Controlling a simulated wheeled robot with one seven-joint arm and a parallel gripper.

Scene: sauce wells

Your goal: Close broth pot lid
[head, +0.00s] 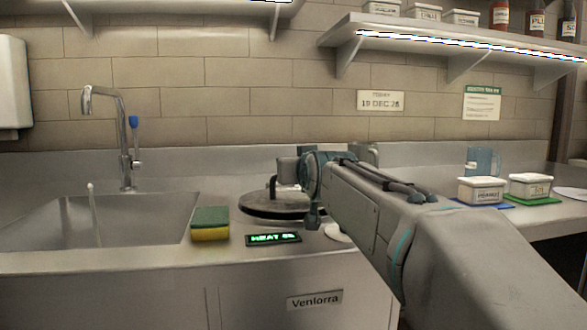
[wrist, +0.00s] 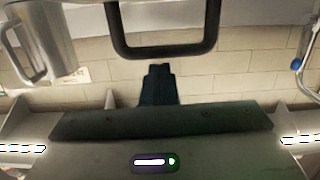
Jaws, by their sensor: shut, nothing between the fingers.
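The broth pot lid (head: 255,207) is a dark round disc lying about level at counter height, left of my forearm in the head view. I cannot tell how it sits on the pot, which is hidden. Its dark handle (head: 272,189) stands up from the disc. In the wrist view the handle (wrist: 214,25) is a black squared loop at the top. My gripper (wrist: 158,66) is shut and empty, its dark fingertips just short of the loop's bar. In the head view the fingers are hard to make out behind my wrist.
A metal jug (wrist: 50,45) shows in the wrist view. A green-yellow sponge (head: 210,224) and a lit display (head: 273,238) stand in front of the lid. The sink (head: 120,220) is left; white tubs (head: 481,190) are right. A shelf (head: 450,40) hangs above.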

